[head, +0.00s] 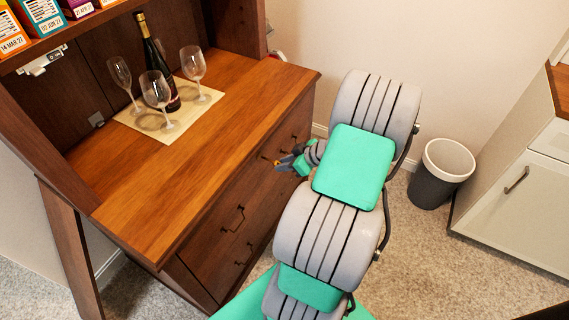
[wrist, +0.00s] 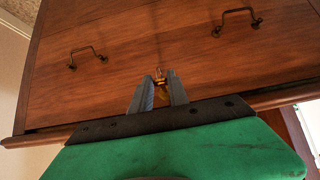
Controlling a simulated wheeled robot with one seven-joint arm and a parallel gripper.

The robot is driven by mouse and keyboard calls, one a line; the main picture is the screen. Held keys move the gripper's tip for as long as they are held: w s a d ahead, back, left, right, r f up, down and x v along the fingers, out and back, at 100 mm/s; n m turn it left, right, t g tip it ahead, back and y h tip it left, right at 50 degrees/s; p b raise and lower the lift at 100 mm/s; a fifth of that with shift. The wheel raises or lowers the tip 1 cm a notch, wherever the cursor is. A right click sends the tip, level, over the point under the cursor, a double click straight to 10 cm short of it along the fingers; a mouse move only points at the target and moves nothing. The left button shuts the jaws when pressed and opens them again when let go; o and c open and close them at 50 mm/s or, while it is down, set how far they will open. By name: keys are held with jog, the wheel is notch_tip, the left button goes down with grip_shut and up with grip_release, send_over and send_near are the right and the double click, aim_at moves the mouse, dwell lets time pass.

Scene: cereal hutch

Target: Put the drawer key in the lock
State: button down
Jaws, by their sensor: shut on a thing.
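My gripper (head: 291,163) is in front of the upper drawer of the wooden hutch. It is shut on a small brass-coloured drawer key (wrist: 161,80), seen between the two grey fingertips (wrist: 158,96) in the wrist view. In the head view a yellowish bit of the key (head: 277,162) shows just past the fingertips, close to the drawer front. The key points at the drawer face (wrist: 130,65), between two dark metal handles. The lock is hidden behind the key and fingers, and I cannot tell whether the key tip is in it.
The hutch's wooden top (head: 200,140) overhangs the drawers close to my gripper. On it, a mat (head: 207,97) holds a wine bottle (head: 151,60) and several glasses. A waste bin (head: 442,174) and a white cabinet (head: 515,195) stand to the right.

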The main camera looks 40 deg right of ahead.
jog(key=shift+w+a+b, duration=0.15)
jog(key=shift+w+a, duration=0.05)
jog(key=shift+w, duration=0.4)
jog(key=shift+w+a+b, duration=0.15)
jog(key=shift+w+a, duration=0.05)
jog(key=shift+w, duration=0.4)
jog(key=c, duration=0.9)
grip_release()
jog(key=shift+o, duration=0.2)
jog(key=shift+s+r, duration=0.1)
jog(key=p+v, duration=0.2)
jog(key=v, duration=0.2)
jog(key=shift+s+d+r, duration=0.1)
jog(key=shift+s+r, duration=0.15)
